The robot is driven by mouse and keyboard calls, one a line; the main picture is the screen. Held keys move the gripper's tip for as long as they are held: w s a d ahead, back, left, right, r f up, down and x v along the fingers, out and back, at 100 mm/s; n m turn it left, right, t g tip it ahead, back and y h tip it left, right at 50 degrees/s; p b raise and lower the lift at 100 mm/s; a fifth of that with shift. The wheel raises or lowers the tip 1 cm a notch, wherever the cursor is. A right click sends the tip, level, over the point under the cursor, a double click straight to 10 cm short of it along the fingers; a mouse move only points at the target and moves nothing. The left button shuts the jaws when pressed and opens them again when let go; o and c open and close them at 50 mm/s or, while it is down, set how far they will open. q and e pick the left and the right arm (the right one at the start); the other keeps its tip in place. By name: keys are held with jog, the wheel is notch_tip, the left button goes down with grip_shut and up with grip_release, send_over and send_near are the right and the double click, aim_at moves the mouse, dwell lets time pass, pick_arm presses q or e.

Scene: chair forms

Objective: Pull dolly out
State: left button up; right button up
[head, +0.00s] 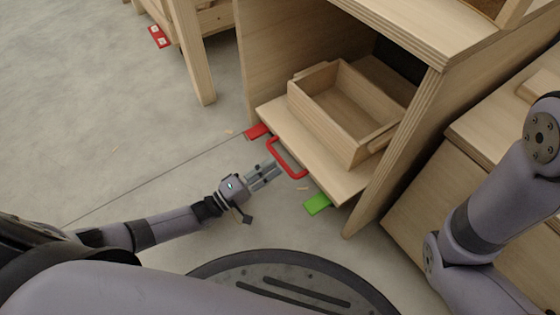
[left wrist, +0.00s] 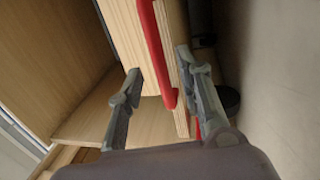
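The dolly (head: 283,130) is a low flat wooden board with a red handle (head: 284,163) on its front edge. It sits in the open bay under a wooden bench, its front part sticking out. An open wooden box (head: 327,134) stands on it. My left gripper (head: 276,170) is low, right at the handle. In the left wrist view its fingers (left wrist: 158,66) are spread, with the red handle (left wrist: 153,45) showing between them. Contact with the handle cannot be told. My right arm shows at the right, but its gripper is out of view.
A red tag (head: 257,131) and a green tag (head: 317,204) lie low at the dolly's two front corners. The bench's legs (head: 395,150) flank the bay. A wooden cabinet stands at right. The grey floor at left (head: 90,120) is mostly clear.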

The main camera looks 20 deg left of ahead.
aim_at(280, 158)
pick_arm(q)
jog(key=shift+b+x, duration=0.5)
jog(key=shift+x, duration=1.5)
jog(key=shift+c, duration=0.4)
grip_shut()
